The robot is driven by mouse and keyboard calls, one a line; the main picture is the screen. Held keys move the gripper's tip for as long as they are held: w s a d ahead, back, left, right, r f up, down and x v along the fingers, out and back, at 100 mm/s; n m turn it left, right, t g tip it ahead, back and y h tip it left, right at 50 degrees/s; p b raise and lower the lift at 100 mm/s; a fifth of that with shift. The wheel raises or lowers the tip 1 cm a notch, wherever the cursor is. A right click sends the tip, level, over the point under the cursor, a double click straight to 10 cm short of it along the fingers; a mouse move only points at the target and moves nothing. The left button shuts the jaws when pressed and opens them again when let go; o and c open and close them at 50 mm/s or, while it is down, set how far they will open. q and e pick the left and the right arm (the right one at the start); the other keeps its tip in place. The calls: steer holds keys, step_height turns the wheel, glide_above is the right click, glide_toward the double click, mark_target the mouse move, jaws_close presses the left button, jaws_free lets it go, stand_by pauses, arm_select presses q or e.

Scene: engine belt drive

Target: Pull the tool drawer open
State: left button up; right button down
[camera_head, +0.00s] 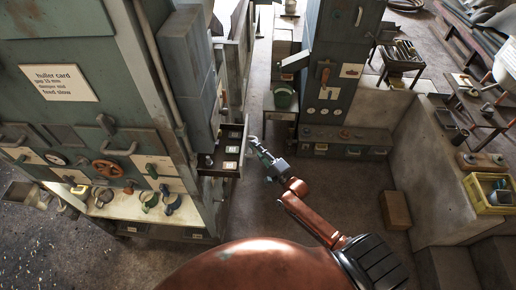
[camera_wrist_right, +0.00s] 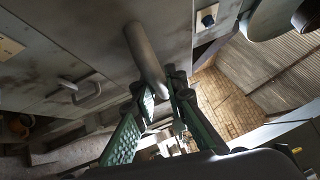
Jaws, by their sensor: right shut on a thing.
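The tool drawer (camera_head: 221,157) is a dark, shallow drawer sticking out of the right side of the green-grey machine cabinet, with several small white labelled pieces showing in it. My right gripper (camera_head: 254,143) is at the drawer's front, at the end of my copper-coloured arm. In the right wrist view a round grey bar handle (camera_wrist_right: 146,52) runs down between the green fingers of my right gripper (camera_wrist_right: 163,98), which are shut on it. The handle is too small to make out in the head view. My left gripper is not in view.
The cabinet (camera_head: 120,130) with a red handwheel (camera_head: 108,169) fills the left. A second cabinet (camera_head: 340,60) stands at the back. A yellow crate (camera_head: 488,193) sits on a ledge at the right. The floor to the right of the drawer is clear up to a brown box (camera_head: 396,210).

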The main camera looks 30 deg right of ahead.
steer(key=shift+s+d+r, duration=0.1)
steer(key=shift+s+d, duration=0.15)
steer(key=shift+d, duration=0.3)
steer(key=c, duration=1.9)
jaws_free()
steer(key=shift+c, duration=0.2)
steer(key=v, duration=1.2)
steer(key=shift+d, duration=0.1)
